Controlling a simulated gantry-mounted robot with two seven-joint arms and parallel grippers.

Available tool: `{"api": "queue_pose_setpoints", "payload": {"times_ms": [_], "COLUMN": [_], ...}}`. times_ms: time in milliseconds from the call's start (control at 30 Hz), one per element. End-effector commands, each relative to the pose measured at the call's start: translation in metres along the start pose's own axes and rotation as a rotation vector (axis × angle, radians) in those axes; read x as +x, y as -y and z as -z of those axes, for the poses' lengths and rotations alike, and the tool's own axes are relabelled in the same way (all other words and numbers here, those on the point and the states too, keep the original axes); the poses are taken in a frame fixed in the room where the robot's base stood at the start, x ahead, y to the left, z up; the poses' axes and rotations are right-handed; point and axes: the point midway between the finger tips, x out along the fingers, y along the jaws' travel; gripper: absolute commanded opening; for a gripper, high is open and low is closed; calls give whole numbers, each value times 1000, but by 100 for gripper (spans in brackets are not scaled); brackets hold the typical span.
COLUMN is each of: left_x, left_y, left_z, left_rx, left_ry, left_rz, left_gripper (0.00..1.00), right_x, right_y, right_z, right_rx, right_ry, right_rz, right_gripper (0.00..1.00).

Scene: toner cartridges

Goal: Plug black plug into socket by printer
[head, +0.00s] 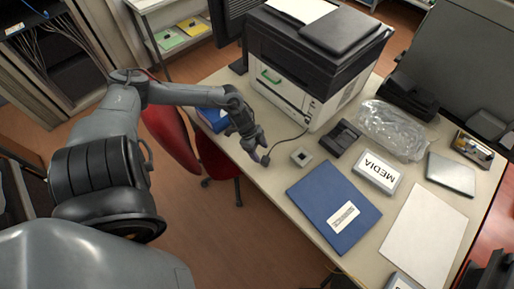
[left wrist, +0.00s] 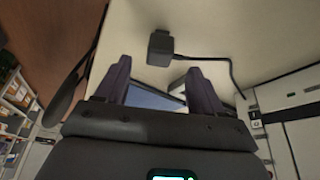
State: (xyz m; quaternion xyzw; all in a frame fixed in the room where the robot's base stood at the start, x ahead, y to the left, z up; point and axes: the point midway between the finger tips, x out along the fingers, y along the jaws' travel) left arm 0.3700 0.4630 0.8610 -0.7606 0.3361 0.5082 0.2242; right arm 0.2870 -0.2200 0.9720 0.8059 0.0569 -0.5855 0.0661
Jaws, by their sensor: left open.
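The black plug (head: 265,160) lies near the table's left edge, with its black cable (head: 288,143) running to the printer (head: 307,62). My left gripper (head: 255,149) is open just beside the plug. In the left wrist view the plug (left wrist: 160,48) shows beyond the tips of the two spread fingers (left wrist: 158,75), with nothing held between them. Its cable curves off to the right there. The small grey socket box (head: 301,156) sits on the table to the right of the plug, below the printer's front corner. My right gripper is not in view.
A clear plastic bag (head: 391,128) lies behind. A red chair (head: 172,134) stands by the table's left edge. Bare tabletop surrounds the socket.

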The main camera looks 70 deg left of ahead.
Motion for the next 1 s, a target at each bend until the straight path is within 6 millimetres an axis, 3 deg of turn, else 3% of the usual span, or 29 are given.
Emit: {"api": "queue_pose_setpoints", "payload": {"times_ms": [200, 500, 933, 1000], "left_x": [38, 68, 74, 74], "left_y": [0, 0, 0, 0], "left_z": [0, 0, 0, 0], "left_rx": [-2, 1, 2, 2], "left_ry": [-3, 0, 1, 1], "left_rz": [0, 0, 0, 0], "left_gripper": [68, 68, 68, 59], "right_x": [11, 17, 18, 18], "right_y": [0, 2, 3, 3], "right_z": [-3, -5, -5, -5], "right_rx": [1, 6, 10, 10], "right_ry": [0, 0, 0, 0], "right_rz": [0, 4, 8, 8], "right_gripper": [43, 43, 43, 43]}}
